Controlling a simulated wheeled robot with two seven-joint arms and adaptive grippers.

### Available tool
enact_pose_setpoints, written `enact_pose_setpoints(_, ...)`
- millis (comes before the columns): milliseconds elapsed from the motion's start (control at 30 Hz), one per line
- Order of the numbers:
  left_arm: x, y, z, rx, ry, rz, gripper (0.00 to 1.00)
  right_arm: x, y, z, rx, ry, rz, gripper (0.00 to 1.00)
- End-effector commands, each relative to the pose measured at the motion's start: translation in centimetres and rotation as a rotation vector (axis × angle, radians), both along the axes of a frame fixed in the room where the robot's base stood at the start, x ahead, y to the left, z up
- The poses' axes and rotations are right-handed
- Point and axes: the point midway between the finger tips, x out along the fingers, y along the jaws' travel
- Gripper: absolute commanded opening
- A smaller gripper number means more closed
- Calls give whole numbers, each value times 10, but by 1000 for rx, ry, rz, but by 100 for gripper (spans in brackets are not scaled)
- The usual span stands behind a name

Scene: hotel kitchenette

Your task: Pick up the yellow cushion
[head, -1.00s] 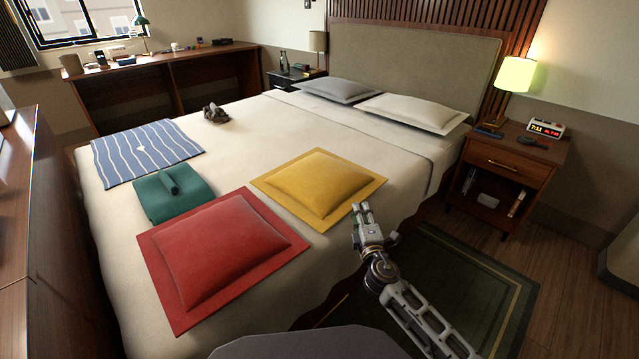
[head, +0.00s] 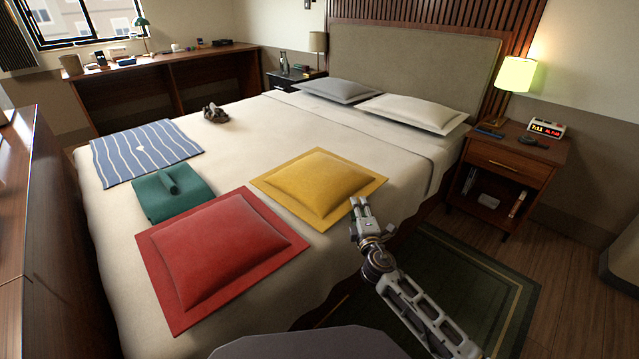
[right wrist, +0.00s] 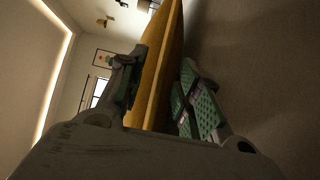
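The yellow cushion (head: 318,184) lies flat on the bed, its flat border all around it, right of the red cushion (head: 222,246). My right gripper (head: 360,202) is at the cushion's near right edge, over the bed's side. In the right wrist view the fingers of this gripper (right wrist: 164,62) stand apart, one on each side of the yellow cushion's edge (right wrist: 160,80). Whether either finger touches the cloth I cannot tell. The cushion still rests on the bed. My left gripper is not in view.
The bed (head: 250,130) also holds a teal folded item (head: 165,198), a blue striped cloth (head: 145,152) and pillows (head: 415,110). A nightstand (head: 505,165) with a lit lamp (head: 515,74) stands right. A dark green rug (head: 470,285) covers the floor beside the bed.

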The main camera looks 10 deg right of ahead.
Motion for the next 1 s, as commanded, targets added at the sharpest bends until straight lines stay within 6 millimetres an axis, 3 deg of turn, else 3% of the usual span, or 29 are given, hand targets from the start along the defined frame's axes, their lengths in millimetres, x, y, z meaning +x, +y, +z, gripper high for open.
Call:
enact_pose_setpoints(100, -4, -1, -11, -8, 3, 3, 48, 10, 0, -3, 0, -1, 0, 34)
enact_pose_setpoints(433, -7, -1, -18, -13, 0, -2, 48, 31, 0, -3, 0, -1, 0, 34)
enact_pose_setpoints(1000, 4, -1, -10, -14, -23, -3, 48, 34, 0, -2, 1, 0, 0, 34)
